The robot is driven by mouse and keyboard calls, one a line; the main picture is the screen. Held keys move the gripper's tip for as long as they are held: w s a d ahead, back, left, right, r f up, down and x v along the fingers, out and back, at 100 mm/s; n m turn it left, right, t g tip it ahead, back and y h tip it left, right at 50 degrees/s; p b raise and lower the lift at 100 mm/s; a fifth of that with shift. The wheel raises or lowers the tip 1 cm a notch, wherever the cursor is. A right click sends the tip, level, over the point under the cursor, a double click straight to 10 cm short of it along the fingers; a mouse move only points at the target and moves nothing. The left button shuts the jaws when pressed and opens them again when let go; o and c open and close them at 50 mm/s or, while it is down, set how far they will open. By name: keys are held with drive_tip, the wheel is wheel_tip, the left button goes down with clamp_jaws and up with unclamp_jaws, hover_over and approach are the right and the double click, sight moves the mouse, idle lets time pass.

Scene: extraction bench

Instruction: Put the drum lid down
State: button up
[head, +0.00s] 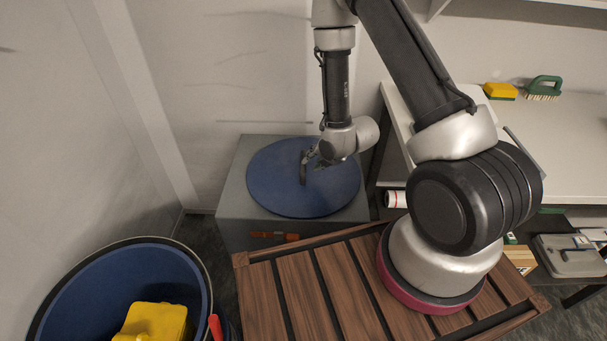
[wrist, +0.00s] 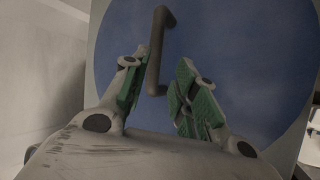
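The drum lid (head: 285,193) is a round blue disc lying flat on a grey cabinet (head: 232,206) against the back wall. Its dark bar handle (head: 303,167) stands up near its middle. My gripper (head: 313,160) is low over the lid, beside the handle. In the wrist view, the green-padded fingers of my gripper (wrist: 160,75) are spread apart. The handle (wrist: 157,50) shows between and beyond the fingertips, nearer the left one, with gaps on both sides. The blue lid (wrist: 235,50) fills most of that view.
An open blue drum (head: 60,290) stands at lower left with a yellow item (head: 152,322) inside. A slatted wooden top (head: 300,290) is in front of the cabinet. A white bench (head: 570,125) at right holds a yellow sponge (head: 500,91) and a green brush (head: 543,88).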

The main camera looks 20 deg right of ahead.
drive_tip(key=shift+w+a+r+n, duration=0.15)
drive_tip(key=shift+w+n, duration=0.25)
drive_tip(key=shift+n, duration=0.3)
drive_tip(key=x, duration=0.7)
drive_tip(key=shift+w, duration=0.3)
drive_tip(key=shift+c, duration=0.4)
clamp_jaws()
